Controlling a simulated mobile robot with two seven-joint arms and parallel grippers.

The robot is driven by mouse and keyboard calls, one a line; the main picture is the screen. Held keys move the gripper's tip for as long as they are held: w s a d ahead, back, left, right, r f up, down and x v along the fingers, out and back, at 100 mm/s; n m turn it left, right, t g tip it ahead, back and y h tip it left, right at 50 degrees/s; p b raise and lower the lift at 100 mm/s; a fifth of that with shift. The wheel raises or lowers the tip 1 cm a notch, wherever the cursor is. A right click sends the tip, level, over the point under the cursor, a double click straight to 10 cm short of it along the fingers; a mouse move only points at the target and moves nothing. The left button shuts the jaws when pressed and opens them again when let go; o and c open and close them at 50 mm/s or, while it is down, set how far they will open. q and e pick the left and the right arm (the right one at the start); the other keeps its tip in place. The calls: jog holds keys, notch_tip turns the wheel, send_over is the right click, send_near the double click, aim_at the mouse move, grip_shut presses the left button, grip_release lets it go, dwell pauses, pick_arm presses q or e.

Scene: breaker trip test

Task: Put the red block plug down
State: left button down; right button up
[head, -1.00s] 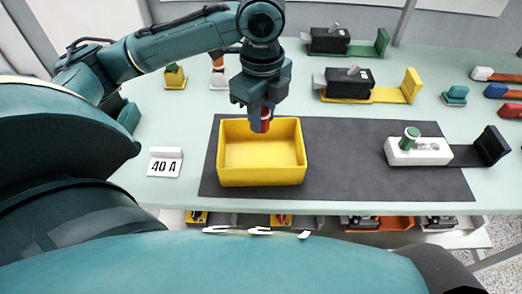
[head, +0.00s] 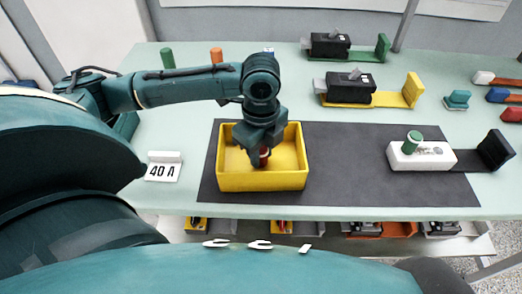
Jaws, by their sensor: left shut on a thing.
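My left gripper (head: 262,150) points down inside the yellow tray (head: 262,181). It is shut on the red block plug (head: 264,157), a small red cylinder partly hidden by the fingers. The plug is within the tray's walls, near the middle right. I cannot tell whether it touches the tray floor. The tray sits on the left part of the dark mat (head: 350,190). My right gripper is not in view.
A white block with a green plug (head: 413,139) sits on the mat's right, beside a black bracket (head: 495,149). A "40 A" sign (head: 163,171) stands left of the mat. Black breakers (head: 349,87) on yellow and green holders stand behind. Coloured-handled items (head: 505,95) lie far right.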

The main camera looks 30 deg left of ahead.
pick_arm(q)
jog(key=shift+f, duration=0.1)
jog(key=c, duration=1.2)
grip_release()
jog(key=shift+o, duration=0.2)
notch_tip(320, 180, up, 11)
jog(key=shift+f+p, duration=0.1)
jog(key=shift+p, duration=0.65)
jog(key=shift+r, duration=0.75)
